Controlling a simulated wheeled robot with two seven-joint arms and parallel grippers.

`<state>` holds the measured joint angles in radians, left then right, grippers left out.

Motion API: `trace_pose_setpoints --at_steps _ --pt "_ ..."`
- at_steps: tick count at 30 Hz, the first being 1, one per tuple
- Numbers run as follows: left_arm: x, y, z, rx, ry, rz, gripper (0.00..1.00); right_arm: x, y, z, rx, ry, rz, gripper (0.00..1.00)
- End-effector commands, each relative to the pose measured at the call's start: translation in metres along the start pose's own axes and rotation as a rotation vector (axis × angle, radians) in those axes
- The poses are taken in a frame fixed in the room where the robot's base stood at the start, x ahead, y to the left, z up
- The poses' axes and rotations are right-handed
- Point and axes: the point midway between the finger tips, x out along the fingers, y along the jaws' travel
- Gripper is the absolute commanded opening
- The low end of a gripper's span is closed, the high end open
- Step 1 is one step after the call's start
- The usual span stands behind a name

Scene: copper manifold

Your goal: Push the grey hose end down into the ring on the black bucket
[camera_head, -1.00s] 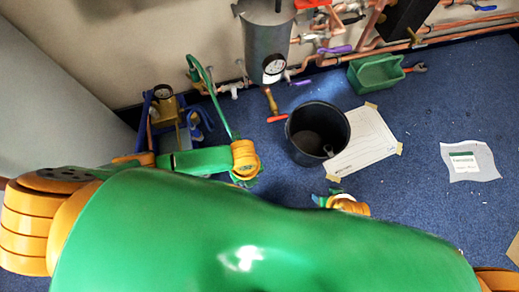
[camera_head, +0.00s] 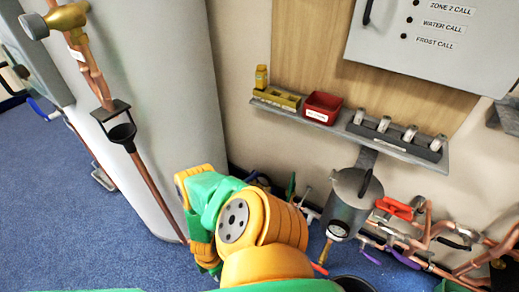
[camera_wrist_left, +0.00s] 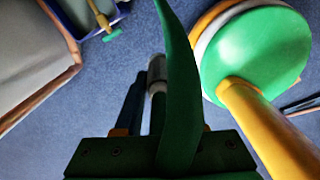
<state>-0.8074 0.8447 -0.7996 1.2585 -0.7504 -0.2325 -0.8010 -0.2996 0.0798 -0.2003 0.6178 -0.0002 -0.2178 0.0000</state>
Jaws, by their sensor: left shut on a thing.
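In the left wrist view my left gripper (camera_wrist_left: 157,88) is shut on the grey hose end (camera_wrist_left: 157,74), a short pale grey cylinder between the dark fingers. A green curved strip, apparently the hose (camera_wrist_left: 182,75), crosses in front and hides much of the right finger. In the head view only a sliver of the black bucket (camera_head: 354,284) shows at the bottom edge. Its ring is out of view. My left gripper is not visible there, only orange and green arm links. My right gripper is not in view.
A grey vessel (camera_head: 347,203) and copper pipes (camera_head: 432,224) stand along the wall, below a shelf (camera_head: 340,127) with a red bin (camera_head: 323,106). A large pale cylinder (camera_head: 165,100) stands at left. A blue frame (camera_wrist_left: 85,15) shows at the wrist view's top left.

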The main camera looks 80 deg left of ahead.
Motion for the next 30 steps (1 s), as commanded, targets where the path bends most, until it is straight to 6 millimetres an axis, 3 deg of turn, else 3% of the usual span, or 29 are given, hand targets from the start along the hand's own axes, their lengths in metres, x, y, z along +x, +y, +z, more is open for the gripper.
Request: trace_pose_setpoints --at_steps 10,30 --pt "-0.002 -0.040 0.027 -0.031 -0.005 -0.005 0.00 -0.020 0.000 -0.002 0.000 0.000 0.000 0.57" --pt "0.001 -0.119 0.077 -0.104 -0.003 -0.004 0.00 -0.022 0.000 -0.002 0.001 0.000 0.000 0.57"
